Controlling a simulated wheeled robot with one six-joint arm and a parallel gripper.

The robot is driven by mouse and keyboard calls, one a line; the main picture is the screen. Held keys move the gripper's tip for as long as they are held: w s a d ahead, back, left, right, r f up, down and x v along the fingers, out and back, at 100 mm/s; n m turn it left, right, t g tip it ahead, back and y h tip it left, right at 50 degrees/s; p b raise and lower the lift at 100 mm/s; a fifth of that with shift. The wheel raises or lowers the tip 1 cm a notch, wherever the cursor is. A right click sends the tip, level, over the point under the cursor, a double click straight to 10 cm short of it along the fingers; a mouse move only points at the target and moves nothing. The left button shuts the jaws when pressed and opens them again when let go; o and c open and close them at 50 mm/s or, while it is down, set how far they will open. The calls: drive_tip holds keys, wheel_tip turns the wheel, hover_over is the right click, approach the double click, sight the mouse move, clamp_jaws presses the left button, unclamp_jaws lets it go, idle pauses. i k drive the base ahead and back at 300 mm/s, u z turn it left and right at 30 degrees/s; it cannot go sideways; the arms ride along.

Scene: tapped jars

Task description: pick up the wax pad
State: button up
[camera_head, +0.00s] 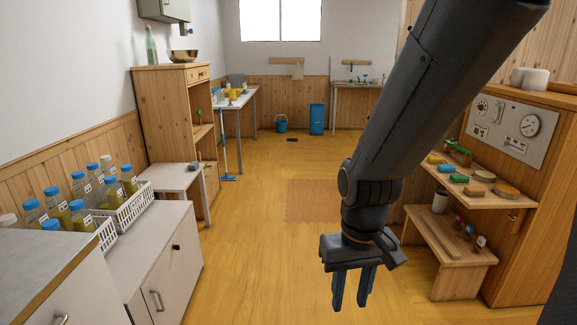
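I cannot tell for certain which thing is the wax pad.
At the left, white baskets (130,212) hold several blue-capped jars on a white cabinet (165,258). The floor (255,215) in the middle is clear.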

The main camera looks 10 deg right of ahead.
sight(442, 168)
drive_tip(key=z, duration=0.2)
drive_tip(key=i, duration=1.8)
drive_tip(key=z, duration=1.2)
drive_tip(key=i, duration=1.8)
drive_tip(key=z, duration=0.75)
